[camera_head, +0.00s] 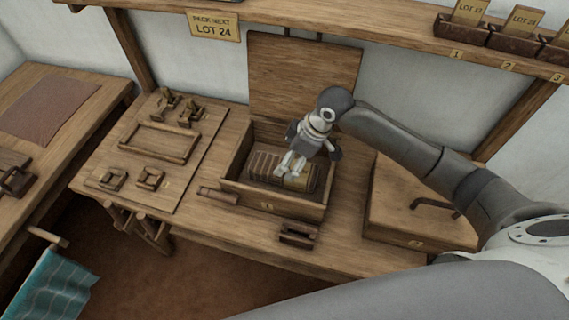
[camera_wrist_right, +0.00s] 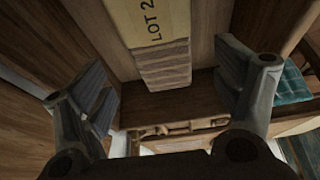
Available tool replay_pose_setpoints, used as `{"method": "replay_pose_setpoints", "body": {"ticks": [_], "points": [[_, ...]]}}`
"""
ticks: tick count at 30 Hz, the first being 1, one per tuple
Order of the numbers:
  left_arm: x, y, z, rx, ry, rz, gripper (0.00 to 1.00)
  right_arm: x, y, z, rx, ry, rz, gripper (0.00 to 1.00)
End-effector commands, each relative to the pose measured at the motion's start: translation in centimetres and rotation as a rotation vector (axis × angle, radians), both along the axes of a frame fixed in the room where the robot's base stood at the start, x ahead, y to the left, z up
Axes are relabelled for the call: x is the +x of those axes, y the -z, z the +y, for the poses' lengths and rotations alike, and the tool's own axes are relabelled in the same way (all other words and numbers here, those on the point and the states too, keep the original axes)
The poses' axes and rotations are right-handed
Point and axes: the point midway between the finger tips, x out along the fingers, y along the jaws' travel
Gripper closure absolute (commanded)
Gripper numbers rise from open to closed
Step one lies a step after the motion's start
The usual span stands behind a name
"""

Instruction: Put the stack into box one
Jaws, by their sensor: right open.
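The stack, striped cloth with a pale label band, lies inside box one (camera_head: 295,207), whose lid (camera_head: 305,75) stands open behind it. In the head view the stack (camera_head: 262,166) is partly covered by my right gripper (camera_head: 290,168). In the right wrist view the stack (camera_wrist_right: 165,62) shows a label with "LOT 2" readable. It lies between the spread fingers of my right gripper (camera_wrist_right: 160,85), with visible gaps on both sides. The right gripper is open above the stack. My left gripper is not in view.
A closed box (camera_head: 425,205) with a dark handle stands to the right. A wooden board with a tray (camera_head: 160,142) and small blocks lies to the left. A shelf (camera_head: 380,38) with small labelled bins runs above. A "LOT 24" sign (camera_head: 214,26) hangs from it.

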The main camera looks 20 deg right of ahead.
Motion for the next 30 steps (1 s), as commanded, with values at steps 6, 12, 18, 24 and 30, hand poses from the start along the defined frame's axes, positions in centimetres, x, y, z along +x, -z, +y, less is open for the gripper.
{"method": "replay_pose_setpoints", "body": {"ticks": [6,12,18,24,30], "points": [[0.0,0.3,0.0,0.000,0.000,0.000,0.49,-0.9,-4.2,-1.5,0.000,0.000,-0.002,0.15],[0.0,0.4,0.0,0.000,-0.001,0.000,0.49,-1.4,-6.1,-2.1,0.001,-0.001,-0.001,0.15],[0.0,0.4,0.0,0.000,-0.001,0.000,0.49,-1.5,-6.5,-2.2,0.000,0.001,0.000,0.15],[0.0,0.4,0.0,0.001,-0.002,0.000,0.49,-1.5,-6.4,-2.2,0.001,0.000,0.001,0.15],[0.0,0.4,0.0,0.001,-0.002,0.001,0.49,-1.5,-6.4,-2.1,0.001,0.000,0.001,0.15]]}}
